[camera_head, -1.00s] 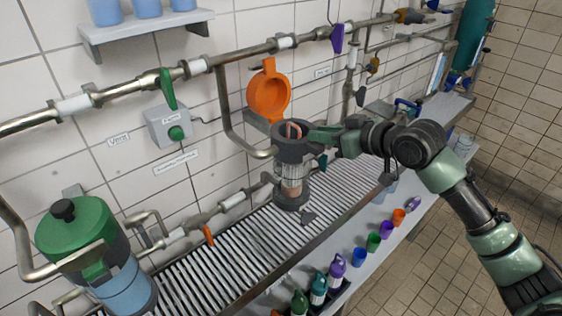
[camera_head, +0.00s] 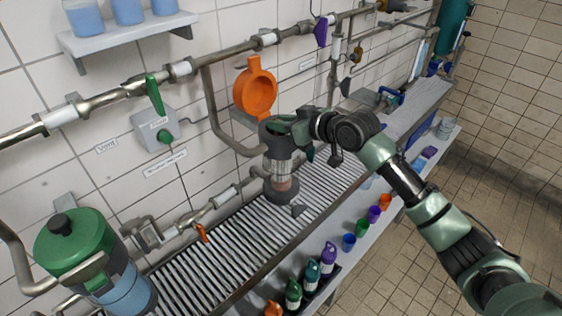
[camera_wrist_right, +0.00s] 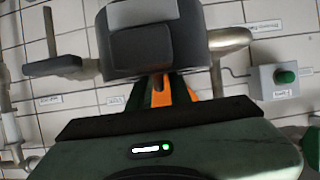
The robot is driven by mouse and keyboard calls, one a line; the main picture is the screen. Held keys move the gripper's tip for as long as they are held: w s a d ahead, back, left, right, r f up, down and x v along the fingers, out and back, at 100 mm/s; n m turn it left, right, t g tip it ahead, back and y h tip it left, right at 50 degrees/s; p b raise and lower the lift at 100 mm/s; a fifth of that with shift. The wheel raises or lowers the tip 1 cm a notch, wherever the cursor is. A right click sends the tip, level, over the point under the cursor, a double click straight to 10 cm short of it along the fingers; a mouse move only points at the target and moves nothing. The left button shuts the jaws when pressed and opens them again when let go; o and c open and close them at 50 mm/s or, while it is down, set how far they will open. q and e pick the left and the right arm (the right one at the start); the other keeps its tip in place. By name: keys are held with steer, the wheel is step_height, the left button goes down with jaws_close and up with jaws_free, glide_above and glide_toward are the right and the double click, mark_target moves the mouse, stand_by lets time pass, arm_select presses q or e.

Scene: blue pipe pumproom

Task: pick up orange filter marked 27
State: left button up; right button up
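A clear-walled filter housing (camera_head: 282,170) with a dark top ring stands on the slatted bench. A pinkish-orange insert shows through its wall, but I cannot read any number 27 on it. My right gripper (camera_head: 276,127) is at the top of the housing and covers its opening. In the right wrist view, the grey housing (camera_wrist_right: 155,38) is close, with dark green fingers and an orange strip (camera_wrist_right: 192,90) below it. I cannot tell whether that strip is held or lies behind, nor how far the fingers are open. My left gripper is not in view.
An open orange lid (camera_head: 255,90) is on the wall side above the housing. Pipes with coloured valve handles run along the wall. A green-topped tank (camera_head: 75,243) stands at left. Several coloured cups and bottles line the front shelf (camera_head: 340,262). The slatted bench (camera_head: 225,250) is mostly clear.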

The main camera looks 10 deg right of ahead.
jaws_close()
stand_by(1.4)
